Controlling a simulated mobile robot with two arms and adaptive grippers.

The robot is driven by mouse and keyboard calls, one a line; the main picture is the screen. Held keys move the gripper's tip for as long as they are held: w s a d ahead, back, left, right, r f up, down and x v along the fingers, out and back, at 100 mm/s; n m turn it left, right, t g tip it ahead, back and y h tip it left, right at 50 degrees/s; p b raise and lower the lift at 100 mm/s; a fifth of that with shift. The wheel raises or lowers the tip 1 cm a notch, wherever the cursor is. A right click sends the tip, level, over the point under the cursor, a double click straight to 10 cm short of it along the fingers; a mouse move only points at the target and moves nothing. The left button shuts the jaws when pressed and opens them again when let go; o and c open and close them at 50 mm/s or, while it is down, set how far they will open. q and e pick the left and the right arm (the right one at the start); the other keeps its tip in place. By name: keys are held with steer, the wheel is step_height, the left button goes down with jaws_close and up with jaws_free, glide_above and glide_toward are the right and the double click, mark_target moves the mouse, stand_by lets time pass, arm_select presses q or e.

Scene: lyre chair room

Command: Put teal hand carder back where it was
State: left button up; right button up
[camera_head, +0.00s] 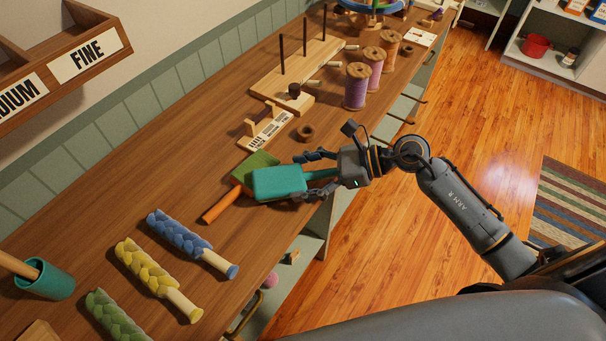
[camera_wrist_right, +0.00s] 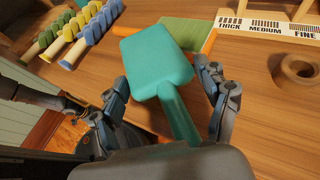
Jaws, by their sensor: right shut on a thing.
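The teal hand carder (camera_head: 278,183) has a flat rectangular paddle and a teal handle. My right gripper (camera_head: 306,178) is shut on the handle, with the paddle pointing left, away from the wrist. In the right wrist view the carder (camera_wrist_right: 152,62) lies between the two fingers (camera_wrist_right: 162,78). It appears held just over the bench's front edge, partly covering a green carder (camera_head: 261,160) with an orange handle (camera_head: 220,206). The green carder also shows behind it in the wrist view (camera_wrist_right: 185,33). Whether the two touch is unclear. My left gripper is out of view.
The wooden bench (camera_head: 180,185) holds blue, yellow and green fibre braids (camera_head: 185,235) at left. A thick-medium-fine gauge (camera_head: 266,130), a wooden ring (camera_head: 306,132), a peg rack (camera_head: 300,70) and thread spools (camera_head: 357,86) stand beyond.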

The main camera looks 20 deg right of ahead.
steer(key=o, duration=1.2)
steer(key=shift+r+p, duration=0.5)
steer(key=shift+p, duration=0.2)
steer(key=shift+d+r, duration=0.2)
steer(key=shift+r, duration=0.05)
steer(key=shift+b+v, duration=1)
steer(key=shift+v, duration=4.8)
steer(key=shift+f, duration=0.15)
